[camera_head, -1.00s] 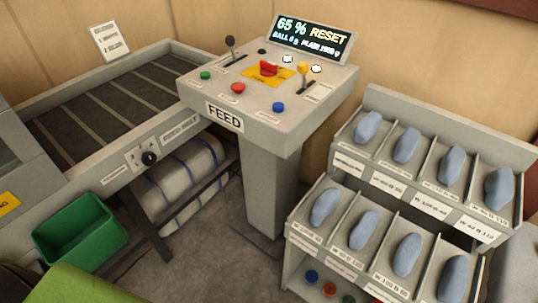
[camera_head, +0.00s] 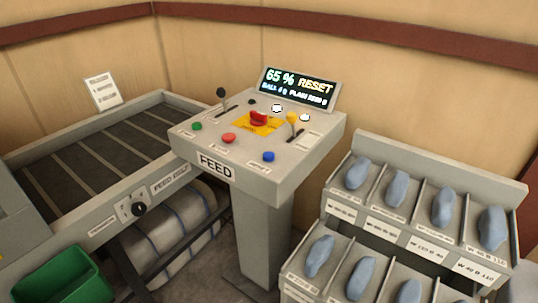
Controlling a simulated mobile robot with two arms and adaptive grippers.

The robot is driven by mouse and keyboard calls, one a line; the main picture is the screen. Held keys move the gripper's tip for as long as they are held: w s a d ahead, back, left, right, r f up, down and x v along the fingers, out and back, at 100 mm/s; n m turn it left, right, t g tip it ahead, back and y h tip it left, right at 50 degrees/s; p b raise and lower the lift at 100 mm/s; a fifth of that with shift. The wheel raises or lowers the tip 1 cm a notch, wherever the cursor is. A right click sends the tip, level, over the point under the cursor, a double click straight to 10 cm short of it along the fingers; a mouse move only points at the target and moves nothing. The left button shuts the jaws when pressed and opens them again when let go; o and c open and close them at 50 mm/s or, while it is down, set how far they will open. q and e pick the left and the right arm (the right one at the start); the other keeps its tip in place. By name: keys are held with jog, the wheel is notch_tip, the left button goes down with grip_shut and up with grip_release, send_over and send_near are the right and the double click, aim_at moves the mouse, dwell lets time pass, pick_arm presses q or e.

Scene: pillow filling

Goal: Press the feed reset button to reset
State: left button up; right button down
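The feed console (camera_head: 255,170) is a grey pedestal marked FEED, standing in the middle of the head view. Its sloped top carries a green button (camera_head: 197,126), a red button (camera_head: 229,138), a blue button (camera_head: 268,156), white round buttons (camera_head: 277,108) and a large red switch (camera_head: 258,118) on a yellow plate. The small button labels are too blurred to tell which is the feed reset. The display (camera_head: 299,87) reads 65 % and RESET in yellow. Neither of my grippers is in view.
A dark slatted conveyor (camera_head: 95,145) runs left of the console, with a green bin (camera_head: 62,279) in front and a striped roll (camera_head: 170,235) below. A two-tier rack (camera_head: 425,178) of blue-grey pieces stands at right. Walls close off the back.

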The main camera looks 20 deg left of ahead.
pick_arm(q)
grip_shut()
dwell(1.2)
